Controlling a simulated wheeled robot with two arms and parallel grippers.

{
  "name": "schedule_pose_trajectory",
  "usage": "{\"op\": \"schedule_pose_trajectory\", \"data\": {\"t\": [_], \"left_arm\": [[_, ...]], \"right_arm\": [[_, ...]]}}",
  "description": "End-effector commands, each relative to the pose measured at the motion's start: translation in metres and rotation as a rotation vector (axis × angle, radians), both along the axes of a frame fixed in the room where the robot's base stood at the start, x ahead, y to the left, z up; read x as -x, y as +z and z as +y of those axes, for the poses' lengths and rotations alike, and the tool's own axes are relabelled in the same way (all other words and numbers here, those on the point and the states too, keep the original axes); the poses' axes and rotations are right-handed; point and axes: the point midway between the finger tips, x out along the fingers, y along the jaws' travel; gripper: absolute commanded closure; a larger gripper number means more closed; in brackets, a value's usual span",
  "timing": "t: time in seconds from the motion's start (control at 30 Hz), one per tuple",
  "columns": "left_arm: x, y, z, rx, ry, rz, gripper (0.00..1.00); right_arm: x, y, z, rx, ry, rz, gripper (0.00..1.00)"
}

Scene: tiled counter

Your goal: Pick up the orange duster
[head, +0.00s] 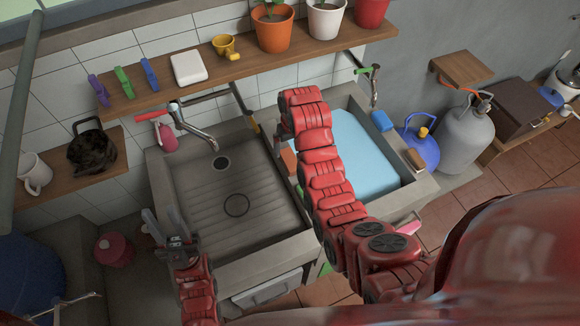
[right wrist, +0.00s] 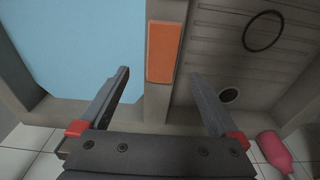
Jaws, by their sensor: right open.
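The orange duster (right wrist: 163,52) is a flat orange block lying on the divider between the two sink basins in the right wrist view. In the head view only a bit of orange (head: 289,159) shows there beside my right arm. My right gripper (right wrist: 160,77) is open and empty, its two fingers spread on either side of the duster's near end in the picture. I cannot tell its height above it. My left gripper (head: 165,224) is open and empty at the front left of the sink.
The left basin (head: 230,190) is empty and ribbed; the right basin holds blue water (head: 345,150). A tap (head: 190,125) and a pink bottle (head: 168,138) stand at the back left. A blue sponge (head: 382,120) sits on the right rim. A shelf (head: 200,95) runs above.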

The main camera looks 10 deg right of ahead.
Motion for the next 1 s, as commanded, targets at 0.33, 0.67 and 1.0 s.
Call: {"op": "schedule_pose_trajectory", "data": {"t": [0.33,0.67,1.0], "left_arm": [[0.0,0.032,0.0,0.0,0.0,0.0,0.63],[0.0,0.036,0.0,0.0,0.0,0.0,0.63],[0.0,0.036,0.0,0.0,0.0,0.0,0.63]], "right_arm": [[0.006,-0.032,0.002,0.0,-0.001,0.008,0.03],[0.001,-0.054,0.002,0.0,-0.001,0.0,0.03],[0.001,-0.055,0.002,0.0,0.0,0.0,0.33]]}}
